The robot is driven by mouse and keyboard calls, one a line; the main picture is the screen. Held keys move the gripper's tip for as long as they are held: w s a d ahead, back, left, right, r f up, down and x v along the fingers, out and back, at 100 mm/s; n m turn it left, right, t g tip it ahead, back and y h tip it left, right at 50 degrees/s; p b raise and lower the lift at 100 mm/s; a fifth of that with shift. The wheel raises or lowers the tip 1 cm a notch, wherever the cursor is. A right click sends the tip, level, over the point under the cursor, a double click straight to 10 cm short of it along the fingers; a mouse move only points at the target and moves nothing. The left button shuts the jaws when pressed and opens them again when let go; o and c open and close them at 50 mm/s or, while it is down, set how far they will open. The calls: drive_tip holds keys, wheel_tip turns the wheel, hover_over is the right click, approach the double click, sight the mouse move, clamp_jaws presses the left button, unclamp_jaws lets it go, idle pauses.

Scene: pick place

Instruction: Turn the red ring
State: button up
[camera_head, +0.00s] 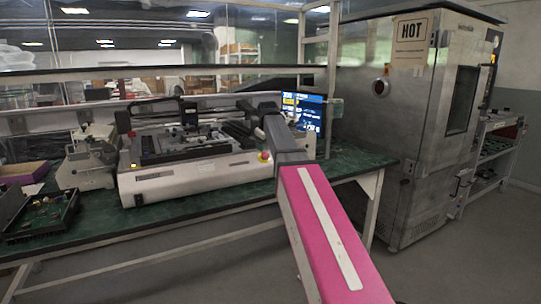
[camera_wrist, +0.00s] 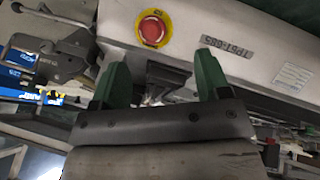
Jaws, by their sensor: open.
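The red round part (camera_wrist: 153,27), a push button set in a yellow ring, is on the light front panel of the bench machine in the wrist view. It also shows small in the head view (camera_head: 264,156), close beside my dark forearm. My gripper (camera_wrist: 162,76) is open in the wrist view, with its two green fingers apart and nothing between them. The button lies above the gap between the fingertips in that picture, and no finger visibly touches it. I cannot tell the distance to it. In the head view, my fingers cannot be made out.
The machine (camera_head: 190,178) stands on a green bench (camera_head: 110,218), with a lit screen (camera_head: 309,112) at its right. A black tray of circuit boards (camera_head: 42,218) lies at the left. A steel oven cabinet (camera_head: 385,120) marked HOT stands at the right. The floor before the oven is clear.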

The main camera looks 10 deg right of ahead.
sight(266, 155)
drive_tip(key=x, duration=0.6)
drive_tip(key=w+x, duration=0.1)
drive_tip(key=x, duration=0.2)
drive_tip(key=shift+w+d+r, duration=0.1)
drive_tip(key=shift+w+d, duration=0.15)
drive_tip(key=shift+d, duration=0.05)
drive_tip(key=c, duration=0.9)
